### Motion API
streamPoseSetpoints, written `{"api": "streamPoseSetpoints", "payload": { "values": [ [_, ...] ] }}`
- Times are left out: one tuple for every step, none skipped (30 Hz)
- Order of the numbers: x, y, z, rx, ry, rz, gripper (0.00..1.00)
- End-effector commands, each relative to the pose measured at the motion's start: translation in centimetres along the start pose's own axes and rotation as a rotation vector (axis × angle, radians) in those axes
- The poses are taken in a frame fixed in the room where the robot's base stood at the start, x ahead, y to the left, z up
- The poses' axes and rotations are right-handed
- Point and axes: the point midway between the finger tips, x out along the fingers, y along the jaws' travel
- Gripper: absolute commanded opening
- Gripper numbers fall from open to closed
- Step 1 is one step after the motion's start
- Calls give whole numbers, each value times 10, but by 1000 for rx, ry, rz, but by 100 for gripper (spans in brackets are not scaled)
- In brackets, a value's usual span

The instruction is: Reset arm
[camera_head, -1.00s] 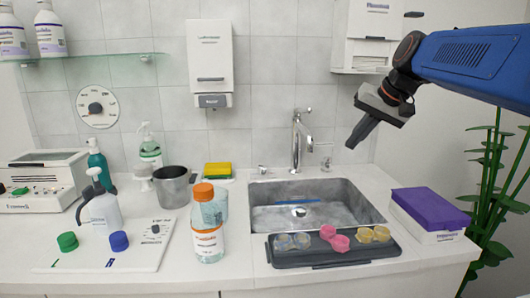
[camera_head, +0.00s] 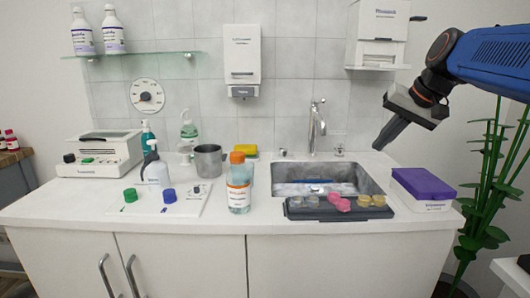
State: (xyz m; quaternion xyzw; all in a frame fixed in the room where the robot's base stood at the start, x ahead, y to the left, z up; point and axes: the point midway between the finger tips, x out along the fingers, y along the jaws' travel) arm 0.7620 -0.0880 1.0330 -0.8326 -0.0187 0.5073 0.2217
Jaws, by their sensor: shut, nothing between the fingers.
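My gripper (camera_head: 391,134) is at the right, at the end of my blue arm, pointing down and to the left. Its fingers are shut with nothing between them. It hangs in the air in front of the wall, above the right end of the counter, touching nothing that I can see. The purple-lidded box (camera_head: 423,184) stands below it on the counter, and the sink (camera_head: 372,187) lies below and to its left.
A dark tray (camera_head: 300,213) with several small cups lies in front of the sink. An orange-capped bottle (camera_head: 239,190) stands left of it. A dispenser (camera_head: 378,30) hangs on the wall near my arm. A green plant (camera_head: 487,190) stands at the right.

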Motion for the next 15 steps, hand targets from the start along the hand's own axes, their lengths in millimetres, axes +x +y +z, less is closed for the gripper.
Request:
{"api": "streamPoseSetpoints", "payload": {
  "values": [
    [0,0,6,-5,-1,4,0],
    [1,1,9,-7,-2,7,0],
    [2,2,13,-10,-3,11,0],
    [3,3,16,-13,-3,13,0],
    [4,3,19,-15,-4,16,0],
    [4,5,25,-19,-5,20,0],
    [5,5,28,-22,-6,23,0],
    [6,6,33,-25,-6,27,0],
    [7,8,39,-29,-9,33,0],
    [8,9,44,-33,-10,38,0],
    [9,10,49,-38,-11,42,0],
    [11,12,57,-44,-12,47,0],
    [12,14,62,-49,-13,52,0],
    [13,16,69,-54,-15,58,0],
    [15,18,77,-62,-16,65,0]
  ]
}}
